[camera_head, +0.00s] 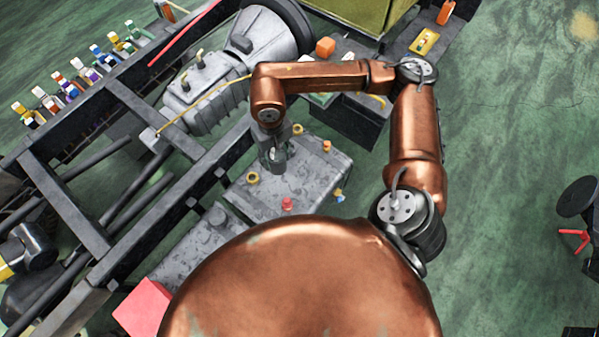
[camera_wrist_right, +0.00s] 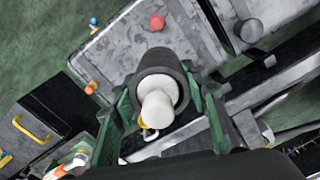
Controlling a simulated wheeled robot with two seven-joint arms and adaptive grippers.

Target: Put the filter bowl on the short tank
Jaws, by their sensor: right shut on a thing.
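My right gripper (camera_head: 274,156) is above the left side of a grey tank (camera_head: 312,178) in the head view. In the right wrist view its green fingers (camera_wrist_right: 168,96) are shut on a dark cylinder with a white inner part, which looks like the filter bowl (camera_wrist_right: 178,67). The tank (camera_wrist_right: 125,50) lies beyond it, with a red cap (camera_wrist_right: 157,22). A second grey tank (camera_head: 190,243) stands at lower left, partly hidden by my body. I cannot tell which tank is the short one. The bowl hides what is directly beneath it. My left gripper is not in view.
Dark chassis rails (camera_head: 65,205) run diagonally at left, with a grey gearbox (camera_head: 205,95) between them. A dark box (camera_head: 350,120) adjoins the tank's far side. Several small coloured bottles line the far left. Green floor at right is mostly clear.

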